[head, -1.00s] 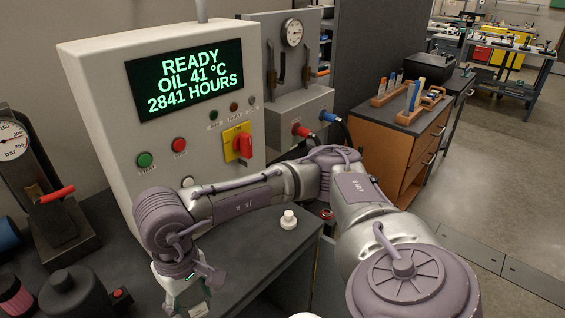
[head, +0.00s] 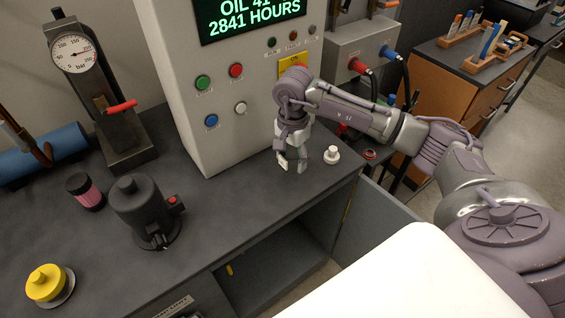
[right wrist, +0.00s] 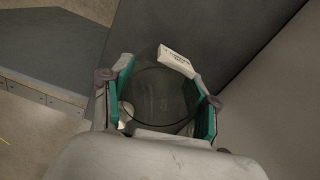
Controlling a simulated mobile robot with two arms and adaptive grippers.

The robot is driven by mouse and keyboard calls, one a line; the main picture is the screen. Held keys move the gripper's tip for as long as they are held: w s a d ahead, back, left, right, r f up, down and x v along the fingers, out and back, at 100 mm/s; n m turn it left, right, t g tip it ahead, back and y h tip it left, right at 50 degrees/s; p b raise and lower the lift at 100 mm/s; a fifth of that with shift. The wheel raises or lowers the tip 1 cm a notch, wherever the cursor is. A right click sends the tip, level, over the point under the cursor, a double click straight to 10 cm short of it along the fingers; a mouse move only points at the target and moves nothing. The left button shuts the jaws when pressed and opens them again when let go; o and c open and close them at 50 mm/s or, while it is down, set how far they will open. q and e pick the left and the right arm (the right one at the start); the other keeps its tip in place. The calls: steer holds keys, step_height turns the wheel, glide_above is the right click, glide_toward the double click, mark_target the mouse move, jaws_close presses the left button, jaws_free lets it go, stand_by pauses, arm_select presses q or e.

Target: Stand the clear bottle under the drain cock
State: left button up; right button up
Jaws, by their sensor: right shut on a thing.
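My right gripper (head: 291,162) is low over the bench top, in front of the grey cabinet and left of a small white knob-like piece. In the right wrist view the gripper (right wrist: 160,108) is shut on the clear bottle (right wrist: 155,88), a see-through round shape between its green pads. A white label with dark print (right wrist: 176,61) shows at the bottle's far side. In the head view the bottle is too faint to make out, so I cannot tell whether it touches the bench. I cannot pick out the drain cock with certainty. My left gripper is out of view.
The white knob-like piece (head: 331,154) stands near the right edge of the bench (head: 225,215). The cabinet (head: 215,145) rises behind. A black canister (head: 140,208), a pink jar (head: 86,192), a yellow-topped piece (head: 45,284) and a gauge stand (head: 95,90) are left. The bench middle is clear.

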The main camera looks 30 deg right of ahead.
mark_target(282, 177)
steer(key=shift+w+a+f, duration=0.4)
steer(key=shift+w+f, duration=0.05)
steer(key=shift+w, duration=0.15)
steer(key=shift+w+a+f, duration=0.35)
steer(key=shift+w+f, duration=0.05)
steer(key=shift+w, duration=0.15)
step_height(282, 177, down, 4)
steer(key=shift+r+p, duration=0.15)
steer(key=shift+p, duration=0.95)
steer(key=shift+f, duration=0.3)
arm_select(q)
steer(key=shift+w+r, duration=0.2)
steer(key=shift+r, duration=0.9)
arm_select(e)
steer(key=o, duration=1)
steer(key=shift+o, duration=0.2)
